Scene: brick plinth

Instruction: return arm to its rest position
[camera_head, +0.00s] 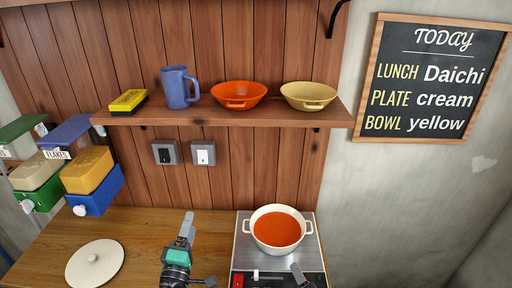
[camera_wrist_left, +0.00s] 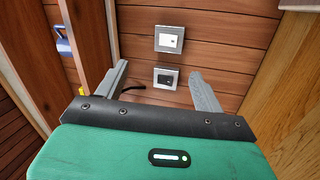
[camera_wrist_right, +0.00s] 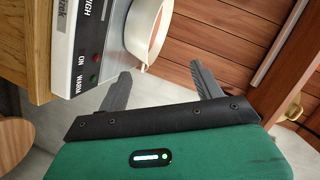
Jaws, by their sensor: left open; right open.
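My left gripper (camera_head: 187,226) is above the wooden counter, between the white lid and the hot plate, and points at the plank wall. In the left wrist view its two fingers (camera_wrist_left: 162,84) are spread apart with nothing between them. My right gripper (camera_head: 299,272) is at the front of the hot plate, low in the head view, and only its tip shows there. In the right wrist view its fingers (camera_wrist_right: 163,82) are spread and empty, close to the hot plate's control panel (camera_wrist_right: 88,55). Most of both arms is outside the head view.
A cream pot (camera_head: 252,236) of red soup stands on the hot plate (camera_head: 240,256). A white lid (camera_head: 78,266) lies on the counter (camera_head: 135,228). Dispensers (camera_head: 95,195) stand left.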

